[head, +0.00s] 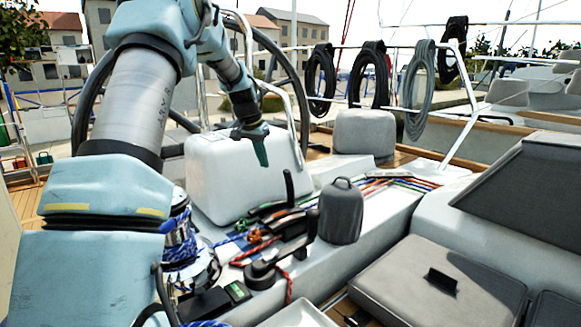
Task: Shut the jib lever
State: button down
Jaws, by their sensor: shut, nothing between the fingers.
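A bank of black rope clutches (282,222) sits on the white cockpit deck, with coloured lines running through it. One black lever (289,187) stands raised at the back of the bank. Other levers lie lower, and another black handle rises at the front right. No label can be read, so I cannot tell which is the jib lever. My gripper (261,152) hangs above and behind the bank, left of the raised lever in the picture. Its fingers are together, point down, hold nothing and appear apart from the levers.
A grey covered winch (341,213) stands right of the clutches. A winch wrapped in blue rope (185,250) is at the left. A black handle (264,272) lies in front. A white pedestal (225,180) and steering wheel (292,75) stand behind. Air above the clutches is free.

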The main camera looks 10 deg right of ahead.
aim_at(290, 175)
jog(key=w+d+r+m+h, duration=0.2)
jog(key=w+d+m, duration=0.2)
jog(key=w+d, duration=0.5)
jog(key=shift+w+d+r+p, duration=0.15)
jog(key=shift+w+d+p, duration=0.2)
jog(key=shift+d, duration=0.35)
jog(key=shift+s, duration=0.1)
jog(key=shift+w+d+f+p, duration=0.1)
jog(key=shift+d+f+p, duration=0.15)
jog(key=shift+f+p, duration=0.95)
jog(key=shift+w+d+f+p, duration=0.2)
jog(key=shift+f+p, duration=0.3)
jog(key=shift+f, duration=1.3)
jog(key=shift+w+d+f+p, duration=0.1)
jog(key=shift+d+f+p, duration=0.2)
jog(key=shift+f+p, duration=0.9)
jog(key=shift+s+a+f, duration=0.2)
jog(key=shift+a+f, duration=0.1)
jog(key=shift+f, duration=0.2)
jog(key=shift+a+b, duration=0.1)
jog(key=shift+b, duration=0.35)
